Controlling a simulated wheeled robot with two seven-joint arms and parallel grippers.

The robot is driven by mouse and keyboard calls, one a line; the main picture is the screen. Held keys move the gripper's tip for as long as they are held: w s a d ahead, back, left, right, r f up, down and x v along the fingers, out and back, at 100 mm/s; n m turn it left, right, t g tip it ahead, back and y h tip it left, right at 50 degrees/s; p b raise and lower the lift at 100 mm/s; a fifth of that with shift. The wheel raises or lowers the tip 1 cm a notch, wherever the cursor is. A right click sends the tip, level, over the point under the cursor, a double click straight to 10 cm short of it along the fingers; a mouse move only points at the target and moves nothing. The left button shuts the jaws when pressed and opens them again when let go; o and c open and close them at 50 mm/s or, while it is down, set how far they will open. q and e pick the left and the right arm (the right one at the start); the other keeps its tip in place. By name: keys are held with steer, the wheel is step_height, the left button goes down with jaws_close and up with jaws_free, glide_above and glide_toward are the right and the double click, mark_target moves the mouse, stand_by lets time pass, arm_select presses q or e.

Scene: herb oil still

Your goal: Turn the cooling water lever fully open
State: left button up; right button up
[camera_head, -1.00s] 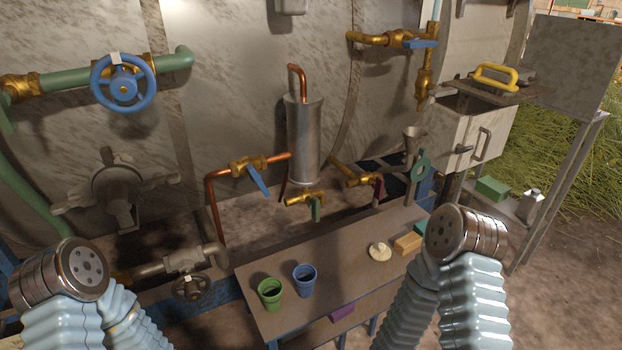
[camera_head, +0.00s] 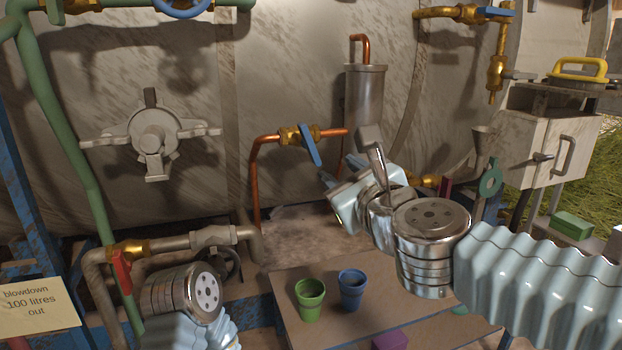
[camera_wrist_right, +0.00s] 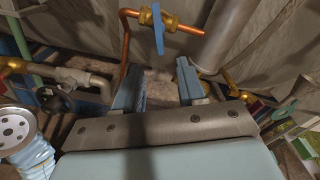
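A blue lever (camera_head: 311,146) sits on a brass valve (camera_head: 290,136) in a copper pipe beside the upright metal cylinder (camera_head: 365,98). It points down, across the pipe. No label shows which lever is the cooling water one. My right gripper (camera_head: 348,160) is just right of and below this lever, in front of the cylinder. In the right wrist view its two fingers stand apart with nothing between them (camera_wrist_right: 158,86). The blue lever (camera_wrist_right: 158,32) shows ahead of the fingers, apart from them. My left gripper is out of view; only part of the left arm shows.
Another blue lever (camera_head: 494,11) is on a brass pipe at upper right. A red lever (camera_head: 121,270) is at lower left, near a blowdown sign (camera_head: 38,306). A green cup (camera_head: 309,300) and a blue cup (camera_head: 352,290) stand on the bench (camera_head: 300,262).

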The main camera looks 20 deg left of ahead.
mark_target(310, 141)
steer(key=shift+m, duration=0.4)
steer(key=x, duration=0.4)
steer(key=r+p+x, duration=0.1)
steer(key=x, duration=0.3)
steer(key=a+r+x, duration=0.1)
steer(key=x, duration=0.3)
steer(key=shift+a, duration=0.2)
jaws_close()
